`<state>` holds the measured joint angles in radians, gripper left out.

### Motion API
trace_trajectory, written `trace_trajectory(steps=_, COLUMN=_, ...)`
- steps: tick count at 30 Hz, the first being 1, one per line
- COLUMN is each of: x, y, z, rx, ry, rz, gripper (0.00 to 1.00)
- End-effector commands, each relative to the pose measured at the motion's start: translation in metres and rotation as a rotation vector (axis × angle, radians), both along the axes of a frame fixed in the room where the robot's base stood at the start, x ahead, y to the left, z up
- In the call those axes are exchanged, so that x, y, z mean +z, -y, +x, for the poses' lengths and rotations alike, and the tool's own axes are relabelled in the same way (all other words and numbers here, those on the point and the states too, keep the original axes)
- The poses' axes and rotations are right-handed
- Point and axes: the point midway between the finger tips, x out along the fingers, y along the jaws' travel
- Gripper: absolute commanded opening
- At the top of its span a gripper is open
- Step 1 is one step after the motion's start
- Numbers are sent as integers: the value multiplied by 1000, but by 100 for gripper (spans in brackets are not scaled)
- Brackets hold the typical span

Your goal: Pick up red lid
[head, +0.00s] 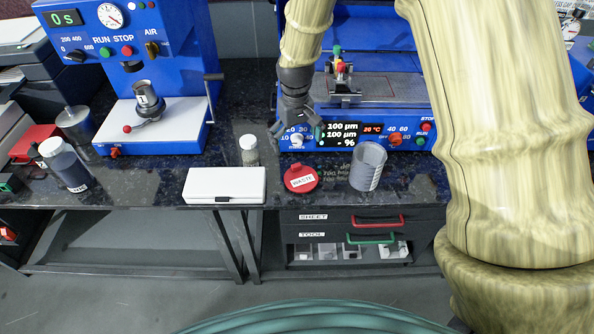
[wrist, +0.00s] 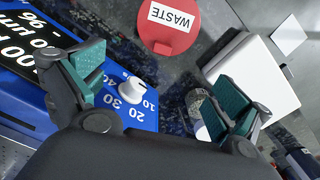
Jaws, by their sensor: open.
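The red lid (head: 301,178) lies on the dark speckled countertop. It is round, with a small tab and a white WASTE label. In the wrist view the red lid (wrist: 169,24) shows at the top middle, beyond the fingertips, with its label upside down. My gripper (head: 298,134) is above the counter, in front of the blue coating machine and behind the lid in the head view. In the wrist view my gripper (wrist: 160,90) has its teal-padded fingers wide apart with nothing between them. It is not touching the lid.
A grey graduated beaker (head: 368,167) stands right of the lid. A white box (head: 226,186) lies to its left, with a small jar (head: 249,150) behind. The blue machine (head: 400,128) with knobs stands close to my gripper. The counter's front edge is just before the lid.

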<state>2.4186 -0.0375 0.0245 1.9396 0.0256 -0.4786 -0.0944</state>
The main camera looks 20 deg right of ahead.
Motion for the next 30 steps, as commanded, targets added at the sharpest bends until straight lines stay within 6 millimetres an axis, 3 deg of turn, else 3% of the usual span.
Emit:
trace_trajectory(steps=9, x=-38, y=4, z=-2, rx=-6, ry=-3, rz=0, gripper=100)
trace_trajectory(steps=20, x=-55, y=1, z=-2, rx=-3, ry=-2, rz=0, gripper=100)
trace_trajectory(steps=30, x=-90, y=-2, z=-3, rx=-3, ry=-2, rz=0, gripper=100)
